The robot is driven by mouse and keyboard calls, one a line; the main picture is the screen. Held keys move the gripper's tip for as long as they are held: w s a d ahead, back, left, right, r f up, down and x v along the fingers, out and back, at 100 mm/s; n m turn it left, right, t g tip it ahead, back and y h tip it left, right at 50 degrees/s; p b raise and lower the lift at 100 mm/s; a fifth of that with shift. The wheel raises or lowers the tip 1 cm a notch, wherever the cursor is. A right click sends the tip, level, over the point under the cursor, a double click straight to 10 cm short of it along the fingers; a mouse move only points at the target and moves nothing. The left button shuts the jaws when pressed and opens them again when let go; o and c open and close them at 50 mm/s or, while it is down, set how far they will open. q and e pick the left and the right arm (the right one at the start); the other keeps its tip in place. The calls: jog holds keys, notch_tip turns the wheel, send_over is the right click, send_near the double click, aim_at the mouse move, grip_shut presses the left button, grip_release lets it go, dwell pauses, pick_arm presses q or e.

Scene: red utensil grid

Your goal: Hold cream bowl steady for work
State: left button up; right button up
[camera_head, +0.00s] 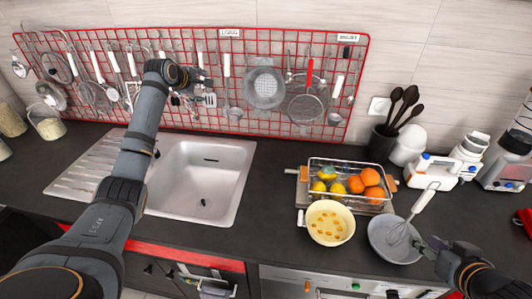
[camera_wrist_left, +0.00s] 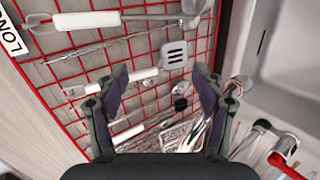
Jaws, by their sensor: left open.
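The cream bowl (camera_head: 331,239) stands on the dark counter near its front edge, with several orange-yellow pieces inside. My left gripper (camera_head: 203,84) is far from it, up at the red utensil grid (camera_head: 150,40) behind the sink. In the left wrist view my left gripper (camera_wrist_left: 160,76) is open, with nothing between its fingers and a slotted spatula (camera_wrist_left: 174,54) beyond them. My right gripper (camera_head: 428,246) is at the right, beside a grey bowl (camera_head: 378,246) holding a whisk (camera_head: 412,215). Its fingers are too small and dark to read.
A wire basket (camera_head: 350,164) of fruit stands just behind the cream bowl. The sink (camera_head: 236,165) is to the left, with clear counter between. A dark utensil holder (camera_head: 381,145) and white appliances (camera_head: 432,170) stand at the back right.

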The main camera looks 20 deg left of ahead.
aim_at(299, 218)
pick_arm(q)
jog(key=s+d+f+g+h, duration=0.2)
jog(key=s+d+f+h, duration=0.2)
jog(key=d+f, duration=0.5)
jog(key=s+d+f+g+h, duration=0.2)
jog(key=s+d+f+h, duration=0.3)
jog(key=d+f, duration=0.3)
jog(key=s+d+f+g+h, duration=0.3)
jog(key=s+d+f+h, duration=0.1)
jog(key=d+f, duration=0.5)
jog(key=shift+s+d+f+m+h, duration=0.3)
jog(key=shift+s+d+h, duration=0.1)
jog(key=shift+d, duration=0.05)
jog(key=s+d+h, duration=0.3)
jog(key=s+d, duration=0.1)
jog(key=s, duration=0.1)
jog(key=s+d+f+n+g+h, duration=0.1)
jog(key=s+d+h, duration=0.1)
jog(key=s, duration=0.1)
jog(key=shift+s+f+h, duration=0.1)
jog(key=shift+h, duration=0.2)
jog(key=d, duration=0.3)
jog(key=w+d, duration=0.1)
jog(key=d, duration=0.3)
jog(key=w+d, duration=0.1)
jog(key=d, duration=0.2)
jog(key=shift+d, duration=0.15)
jog(key=shift+c, duration=0.3)
grip_shut()
